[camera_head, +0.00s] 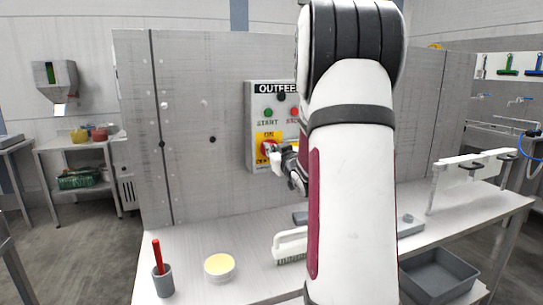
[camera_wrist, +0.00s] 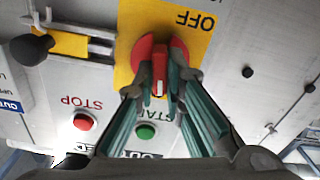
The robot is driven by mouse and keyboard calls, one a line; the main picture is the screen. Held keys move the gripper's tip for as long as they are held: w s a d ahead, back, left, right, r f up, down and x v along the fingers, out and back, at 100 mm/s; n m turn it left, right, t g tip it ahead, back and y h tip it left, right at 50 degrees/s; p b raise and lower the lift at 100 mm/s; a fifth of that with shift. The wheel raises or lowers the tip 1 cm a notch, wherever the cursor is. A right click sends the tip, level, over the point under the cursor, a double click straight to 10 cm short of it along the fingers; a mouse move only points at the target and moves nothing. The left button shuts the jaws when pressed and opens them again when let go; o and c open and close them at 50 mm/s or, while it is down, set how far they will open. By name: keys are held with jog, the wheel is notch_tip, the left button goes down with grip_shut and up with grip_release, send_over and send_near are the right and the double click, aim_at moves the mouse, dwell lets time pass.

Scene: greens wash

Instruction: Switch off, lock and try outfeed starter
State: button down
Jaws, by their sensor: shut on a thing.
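The grey outfeed starter box (camera_head: 257,132) is on the upright panel, with a green START button (camera_head: 268,112) and a red STOP button (camera_head: 294,112). Below them is a red rotary switch (camera_head: 266,147) on a yellow plate. The wrist view is upside down; the red switch (camera_wrist: 151,54) sits on the yellow plate (camera_wrist: 127,21), beside the word OFF. My gripper (camera_wrist: 160,85) is shut on the switch's red handle, whose white-marked end lies toward the buttons. My gripper (camera_head: 279,160) also shows at the box in the head view. My arm hides the box's right part.
A sliding bar with a black knob (camera_wrist: 33,50) is beside the yellow plate. On the bench stand a grey cup (camera_head: 163,281) with a red stick, a round tub (camera_head: 220,268) with yellow contents and a white-handled brush (camera_head: 290,243). A grey bin (camera_head: 438,277) is below at right.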

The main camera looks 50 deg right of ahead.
jog(key=shift+w+a+f+n+b, duration=0.1)
jog(key=shift+f+n+b, duration=0.05)
jog(key=shift+n+b, duration=3.85)
jog(key=shift+a+f+n+b, duration=0.1)
jog(key=shift+f+n+b, duration=0.05)
jog(key=shift+n+b, duration=3.8)
jog(key=shift+b, duration=0.3)
jog(key=c, duration=1.7)
grip_release()
jog(key=shift+o, duration=0.2)
jog(key=shift+r, duration=0.1)
jog(key=v, duration=1.2)
